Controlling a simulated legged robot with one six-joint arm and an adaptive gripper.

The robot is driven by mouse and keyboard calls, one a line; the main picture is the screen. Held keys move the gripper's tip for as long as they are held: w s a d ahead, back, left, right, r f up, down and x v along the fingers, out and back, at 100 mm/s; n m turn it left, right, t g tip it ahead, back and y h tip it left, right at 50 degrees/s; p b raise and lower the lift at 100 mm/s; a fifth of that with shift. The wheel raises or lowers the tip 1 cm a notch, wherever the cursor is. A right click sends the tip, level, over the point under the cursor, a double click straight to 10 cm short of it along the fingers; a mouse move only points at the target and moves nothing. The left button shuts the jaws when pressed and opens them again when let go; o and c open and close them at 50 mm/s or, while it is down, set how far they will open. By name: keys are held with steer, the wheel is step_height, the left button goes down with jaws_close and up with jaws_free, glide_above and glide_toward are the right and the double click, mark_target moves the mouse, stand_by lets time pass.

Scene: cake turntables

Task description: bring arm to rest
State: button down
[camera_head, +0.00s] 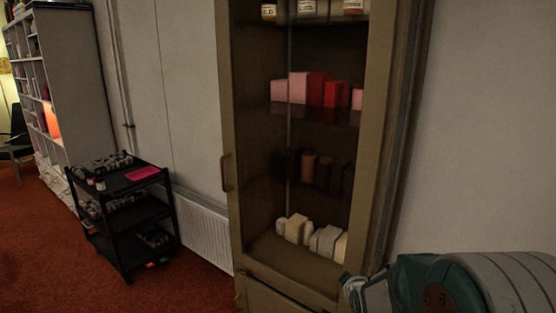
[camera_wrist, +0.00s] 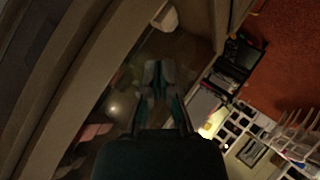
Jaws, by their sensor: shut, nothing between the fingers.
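My gripper (camera_wrist: 158,72) shows in the wrist view with its two fingers together and nothing between them. It points toward the glass-fronted cabinet, which looks tilted there. In the head view, part of my arm enters at the lower right, in front of the cabinet's lower right side; the fingertips cannot be made out there. The cabinet (camera_head: 228,150) stands upright in the middle of the head view, with its door handle on the left. I cannot tell whether the gripper touches the cabinet.
A black cart (camera_head: 150,183) with several small bottles and a pink item stands left of the cabinet. A white radiator (camera_head: 205,232) is between them. A white shelf unit (camera_head: 72,75) stands at the far left. Red carpet (camera_head: 60,270) is clear at the lower left.

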steer(key=s+a+r+m+g, duration=0.1)
steer(key=s+r+m+g, duration=0.2)
steer(key=s, duration=1.2)
steer(key=s+a+r+m+g, duration=0.2)
steer(key=s+r+m, duration=0.4)
steer(key=s, duration=0.9)
step_height(320, 180, up, 4)
steer(key=shift+s+f+g, duration=0.15)
steer(key=shift+s+g, duration=0.25)
